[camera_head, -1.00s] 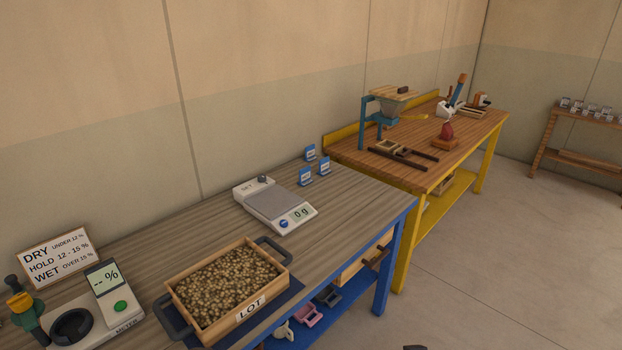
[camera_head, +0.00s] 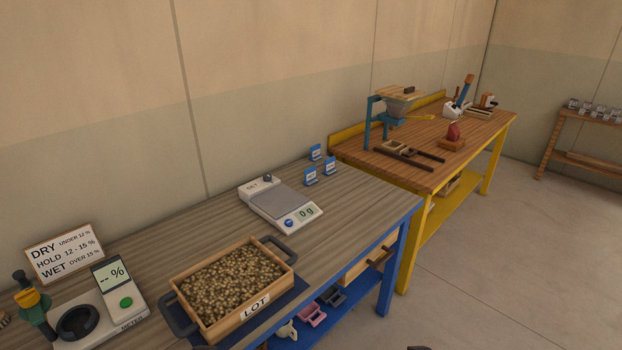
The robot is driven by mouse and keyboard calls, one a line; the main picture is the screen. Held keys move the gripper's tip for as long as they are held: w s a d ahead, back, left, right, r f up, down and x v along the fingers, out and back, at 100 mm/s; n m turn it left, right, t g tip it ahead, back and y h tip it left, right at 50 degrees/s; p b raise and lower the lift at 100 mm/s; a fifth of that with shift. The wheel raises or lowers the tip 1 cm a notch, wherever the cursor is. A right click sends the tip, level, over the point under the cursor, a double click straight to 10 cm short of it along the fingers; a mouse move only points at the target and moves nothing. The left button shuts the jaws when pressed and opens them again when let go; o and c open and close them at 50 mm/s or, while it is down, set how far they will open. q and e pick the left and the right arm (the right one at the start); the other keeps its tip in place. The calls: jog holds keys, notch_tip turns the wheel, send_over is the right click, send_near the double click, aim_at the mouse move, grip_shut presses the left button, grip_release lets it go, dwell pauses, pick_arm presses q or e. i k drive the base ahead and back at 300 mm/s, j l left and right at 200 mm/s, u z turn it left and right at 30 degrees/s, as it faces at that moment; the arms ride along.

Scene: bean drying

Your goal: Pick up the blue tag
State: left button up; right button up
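Three small blue tags with white labels stand near the back right of the wooden bench: one at the rear (camera_head: 316,152), one at the front left (camera_head: 310,177) and one at the right (camera_head: 329,166). Their print is too small to read. All three stand upright and apart from my grippers. Neither gripper can be made out. Only small dark bits show at the bottom edge, and I cannot tell what they are.
A white scale (camera_head: 280,204) reading 0 g stands left of the tags. A bean tray marked LOT (camera_head: 255,306), a meter (camera_head: 127,318) and a DRY/HOLD/WET sign (camera_head: 64,252) are nearer. A yellow-framed bench (camera_head: 440,178) adjoins behind. Bench right of the scale is clear.

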aim_at(310, 174)
jog(key=i+l, duration=0.4)
jog(key=i, duration=0.15)
jog(key=i+l+z, duration=0.1)
jog(key=i+l, duration=0.3)
jog(key=i, duration=0.15)
jog(key=i+l, duration=0.35)
jog(key=i, duration=0.2)
jog(key=i+l, duration=0.35)
jog(key=i, duration=0.2)
jog(key=z, duration=0.05)
